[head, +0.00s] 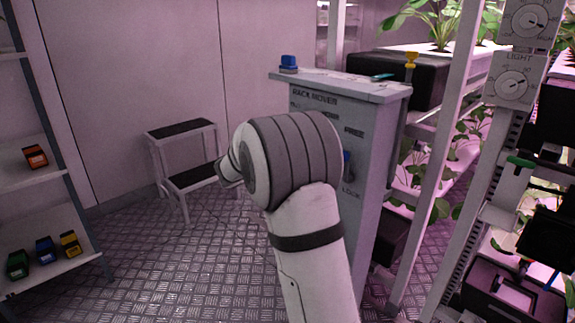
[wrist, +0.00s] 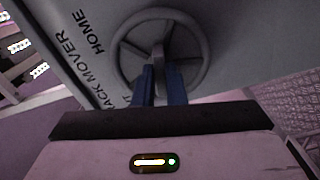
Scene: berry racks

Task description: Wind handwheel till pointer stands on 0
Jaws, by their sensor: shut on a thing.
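The handwheel (wrist: 159,48), a grey ring with spokes, is on the grey face of the rack mover cabinet (head: 372,190), seen close up in the wrist view. In the head view my arm hides the wheel and my gripper. No pointer or 0 mark can be made out in either view.
A step stool (head: 182,128) stands behind on the left. Plant racks and dials (head: 514,84) are at right. Shelves with coloured blocks (head: 44,250) are at left. The floor between is clear.

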